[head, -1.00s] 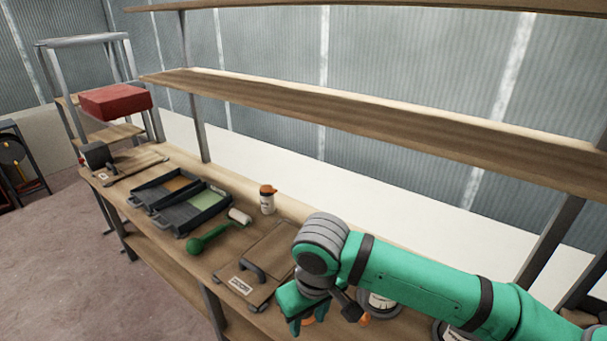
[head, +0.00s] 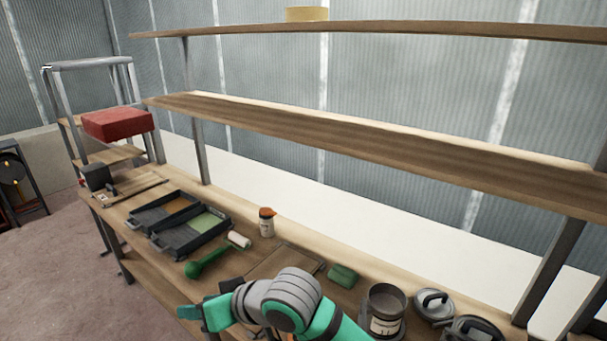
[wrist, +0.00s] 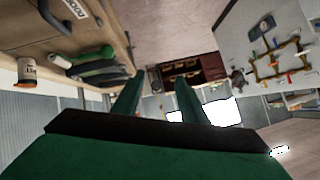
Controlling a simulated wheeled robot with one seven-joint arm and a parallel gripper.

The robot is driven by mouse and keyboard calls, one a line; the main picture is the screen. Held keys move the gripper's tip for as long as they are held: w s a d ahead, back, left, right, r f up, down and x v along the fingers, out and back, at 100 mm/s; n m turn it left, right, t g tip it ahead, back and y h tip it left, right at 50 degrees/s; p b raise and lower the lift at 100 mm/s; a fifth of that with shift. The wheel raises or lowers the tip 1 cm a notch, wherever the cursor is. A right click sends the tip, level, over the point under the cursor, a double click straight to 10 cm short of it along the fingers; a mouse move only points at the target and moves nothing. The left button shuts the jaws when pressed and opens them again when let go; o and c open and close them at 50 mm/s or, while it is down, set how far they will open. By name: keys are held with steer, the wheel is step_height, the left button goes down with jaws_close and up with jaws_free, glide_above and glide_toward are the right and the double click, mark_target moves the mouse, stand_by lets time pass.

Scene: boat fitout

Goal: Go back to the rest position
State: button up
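My gripper (head: 203,314) is low in the head view, at the front edge of the workbench (head: 150,271), with its fingers pointing left. In the wrist view its two dark green fingers (wrist: 158,90) stand apart with nothing between them. My wrist and forearm cover part of a wooden board (head: 268,264) lying on the bench. The wrist view looks out sideways over the room, with the bench at its upper left.
On the bench are paint trays (head: 190,228), a green-handled roller (head: 208,260), an orange-capped bottle (head: 267,224), a green block (head: 342,275), an open can (head: 384,312) and a lid (head: 434,306). A shelf (head: 350,135) runs above. Floor (head: 60,270) at left is clear.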

steer(key=w+a+r+m+t+y, duration=0.2)
steer(key=a+r+m+t+y, duration=0.1)
steer(key=r+m+t+y, duration=0.3)
steer(key=s+d+f+m+t+h, duration=0.45)
steer(key=d+f+h, duration=0.25)
steer(key=f, duration=0.3)
steer(key=s+d+f+m+t+h, duration=0.3)
steer(key=s+d+f+m+h, duration=0.25)
steer(key=f, duration=0.45)
steer(key=s+d+f+n+g+h, duration=0.1)
steer(key=s+d+f+n, duration=0.1)
steer(key=s, duration=0.6)
steer(key=s+d+f+n+g+h, duration=0.1)
steer(key=s+d+f+n, duration=0.2)
steer(key=s, duration=0.5)
steer(key=s+d+f+n+g+h, duration=0.1)
steer(key=s+d+f+n, duration=0.2)
steer(key=s+d, duration=0.3)
steer(key=s+f, duration=0.1)
steer(key=s, duration=0.1)
steer(key=shift+s+f+h, duration=0.15)
steer(key=shift+s+h, duration=0.2)
steer(key=shift+s, duration=0.05)
